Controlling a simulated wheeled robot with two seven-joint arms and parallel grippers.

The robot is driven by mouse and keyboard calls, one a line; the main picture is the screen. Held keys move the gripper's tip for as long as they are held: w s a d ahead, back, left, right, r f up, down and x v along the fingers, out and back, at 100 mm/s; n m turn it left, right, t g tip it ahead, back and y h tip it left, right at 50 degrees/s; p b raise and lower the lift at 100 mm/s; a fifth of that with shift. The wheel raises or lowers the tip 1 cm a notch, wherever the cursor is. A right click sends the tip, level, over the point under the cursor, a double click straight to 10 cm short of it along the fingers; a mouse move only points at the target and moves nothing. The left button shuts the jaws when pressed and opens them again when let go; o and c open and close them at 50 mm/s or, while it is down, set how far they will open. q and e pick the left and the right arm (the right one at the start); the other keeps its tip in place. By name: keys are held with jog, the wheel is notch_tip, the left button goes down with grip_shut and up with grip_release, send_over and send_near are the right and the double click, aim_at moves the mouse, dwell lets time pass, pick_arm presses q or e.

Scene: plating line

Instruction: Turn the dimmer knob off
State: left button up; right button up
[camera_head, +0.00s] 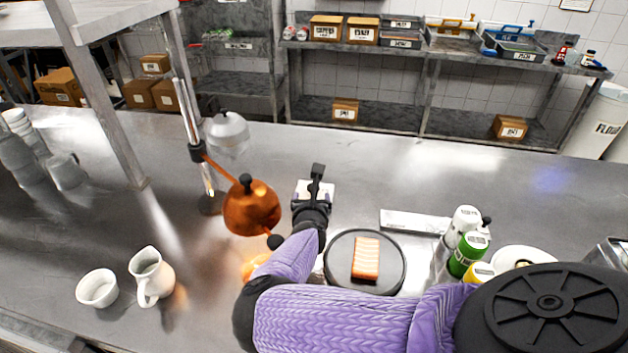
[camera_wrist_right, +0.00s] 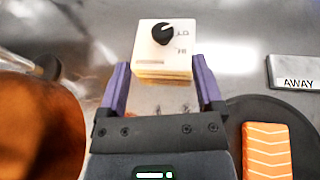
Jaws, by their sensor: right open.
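The dimmer is a small pale box with a round black knob (camera_wrist_right: 163,34) on its face. In the right wrist view the box (camera_wrist_right: 150,62) stands just ahead of my fingers, with LO and HI marks right of the knob; the knob's exact setting is hard to read. My right gripper (camera_wrist_right: 160,82) is open and empty, its two purple fingers apart on the near side of the box. In the head view the box (camera_head: 327,193) is partly hidden behind my right gripper (camera_head: 313,192). My left gripper is not in view.
A copper heat lamp (camera_head: 251,210) hangs close left of my right gripper, with an orange glow below it. A dark round plate (camera_head: 337,262) with a salmon piece (camera_head: 366,258) lies right. Bottles (camera_head: 468,250) stand farther right. A white jug (camera_head: 150,272) and bowl (camera_head: 97,288) stand left.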

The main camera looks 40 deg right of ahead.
jog(key=shift+w+d+f+g+b, duration=0.15)
jog(key=shift+f+g+b, duration=0.25)
jog(key=shift+f+b, duration=0.45)
jog(key=b+x, duration=0.6)
jog(key=x, duration=0.1)
jog(key=shift+w+f, duration=0.1)
jog(key=shift+f, duration=0.2)
jog(key=shift+w+d+b, duration=0.2)
jog(key=shift+w+b, duration=0.05)
jog(key=shift+b, duration=0.15)
jog(key=shift+w+d+r, duration=0.1)
jog(key=shift+w+d, duration=0.1)
jog(key=shift+w, duration=0.05)
jog(key=shift+r, duration=0.1)
